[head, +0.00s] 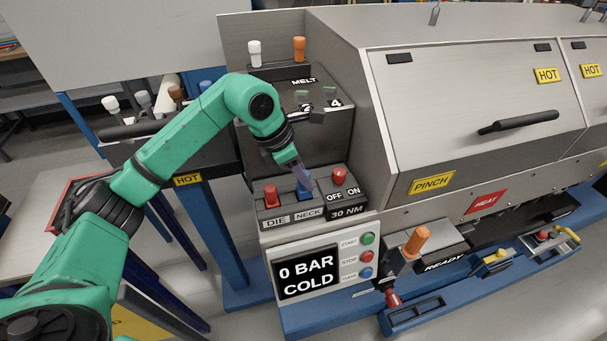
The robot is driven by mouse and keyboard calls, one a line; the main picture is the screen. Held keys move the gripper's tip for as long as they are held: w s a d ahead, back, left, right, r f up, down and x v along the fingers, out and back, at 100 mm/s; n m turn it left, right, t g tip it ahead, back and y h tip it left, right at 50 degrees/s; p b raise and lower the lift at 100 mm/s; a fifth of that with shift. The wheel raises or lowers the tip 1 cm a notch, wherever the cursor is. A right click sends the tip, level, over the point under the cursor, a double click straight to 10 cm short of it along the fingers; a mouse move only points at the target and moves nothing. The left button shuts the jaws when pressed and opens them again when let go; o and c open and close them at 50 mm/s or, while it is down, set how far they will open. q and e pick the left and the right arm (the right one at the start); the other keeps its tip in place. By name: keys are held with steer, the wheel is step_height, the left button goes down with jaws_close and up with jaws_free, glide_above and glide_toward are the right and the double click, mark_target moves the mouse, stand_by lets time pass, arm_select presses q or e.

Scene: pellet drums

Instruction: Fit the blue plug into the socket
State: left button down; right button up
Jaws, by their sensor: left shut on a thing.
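The blue plug (305,191) is at the NECK position of the small control block (322,204), between two red pieces. My left gripper (301,176) reaches down from the upper left and is shut on the top of the blue plug. The plug looks roughly upright. The socket is hidden beneath the plug and gripper, so I cannot tell how deep the plug sits. My right gripper is not in view.
A red plug (271,195) stands close left, above DIE, and a red knob (339,174) close right. Below is the display panel (308,273) reading 0 BAR COLD. An orange-handled tool (415,241) stands right. The large machine housing (455,100) rises behind.

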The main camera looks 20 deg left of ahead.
arm_select(q)
steer(key=shift+f+b, duration=0.95)
steer(key=shift+f, duration=0.15)
steer(key=c, duration=0.5)
jaws_free()
steer(key=shift+r, duration=0.1)
steer(key=b+v, duration=0.2)
steer(key=v, duration=1.2)
steer(key=shift+a+r, duration=0.15)
steer(key=shift+r, duration=0.1)
